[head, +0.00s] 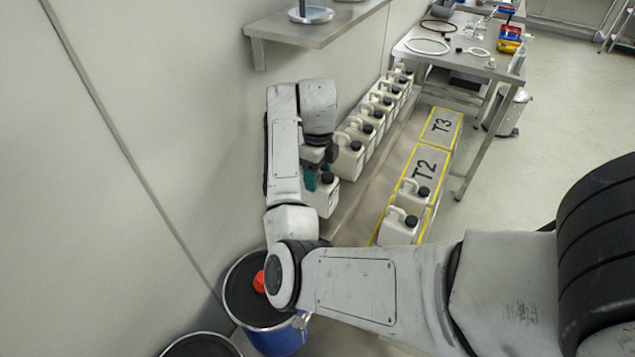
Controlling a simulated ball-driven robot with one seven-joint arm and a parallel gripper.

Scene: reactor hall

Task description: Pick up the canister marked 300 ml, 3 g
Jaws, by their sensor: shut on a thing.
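My gripper (318,178) is shut on a white canister (322,200) with a dark cap, left of the near end of a canister row. The arm and gripper hide part of the held canister, and I cannot tell whether it touches the surface below. Several similar white canisters with dark caps stand in a row (352,158) along the wall. Two more canisters, a nearer one (397,228) and a farther one (410,200), stand on the yellow-edged floor area by the T2 mark (425,168). No volume or weight marking is legible on any canister.
A blue drum (277,341) with a dark lid stands below my arm. A wall shelf (310,33) hangs above the row. A steel table (455,60) with rings and coloured bins stands at the back. The T3 area (441,127) is empty.

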